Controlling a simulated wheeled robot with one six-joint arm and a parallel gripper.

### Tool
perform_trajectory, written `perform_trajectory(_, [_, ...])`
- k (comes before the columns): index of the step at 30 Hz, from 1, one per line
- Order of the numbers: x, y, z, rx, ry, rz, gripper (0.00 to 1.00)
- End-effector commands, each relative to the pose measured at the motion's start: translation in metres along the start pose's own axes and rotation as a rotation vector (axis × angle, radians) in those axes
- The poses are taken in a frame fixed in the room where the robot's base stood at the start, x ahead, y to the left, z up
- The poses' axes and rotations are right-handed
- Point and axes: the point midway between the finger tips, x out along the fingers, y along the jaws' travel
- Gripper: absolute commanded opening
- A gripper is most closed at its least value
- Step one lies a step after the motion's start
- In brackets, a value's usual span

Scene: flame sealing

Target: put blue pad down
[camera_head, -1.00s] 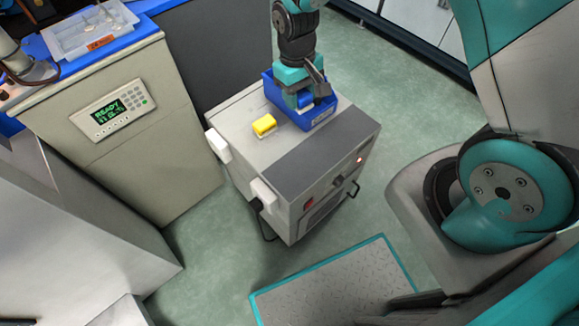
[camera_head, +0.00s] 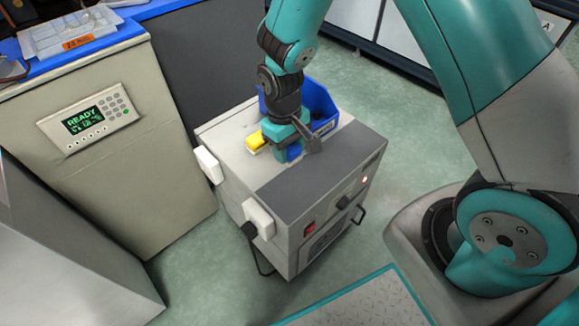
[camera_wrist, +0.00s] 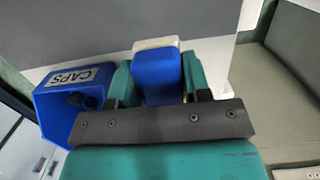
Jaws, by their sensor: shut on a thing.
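The blue pad (camera_wrist: 157,75), with a pale edge at its far end, sits between the two teal fingers of my gripper (camera_wrist: 160,84) in the wrist view. My gripper is shut on it. In the head view a small part of the blue pad (camera_head: 294,153) shows at the fingertips; my gripper hides the rest. My gripper (camera_head: 289,150) points down over the light top of the grey cart (camera_head: 225,135). I cannot tell whether the pad touches the cart top.
A yellow pad (camera_head: 255,141) lies on the cart top just left of my gripper. A blue bin (camera_head: 322,105), labelled CAPS in the wrist view (camera_wrist: 67,78), stands behind and right. A cabinet with a READY display (camera_head: 84,119) stands left. The cart's front-left top is clear.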

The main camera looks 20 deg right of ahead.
Motion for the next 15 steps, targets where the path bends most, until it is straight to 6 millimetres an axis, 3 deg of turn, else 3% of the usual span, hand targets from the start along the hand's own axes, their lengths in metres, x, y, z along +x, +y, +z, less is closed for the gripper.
perform_trajectory(15, [0.056, 0.000, -0.007, 0.000, 0.000, 0.000, 0.25])
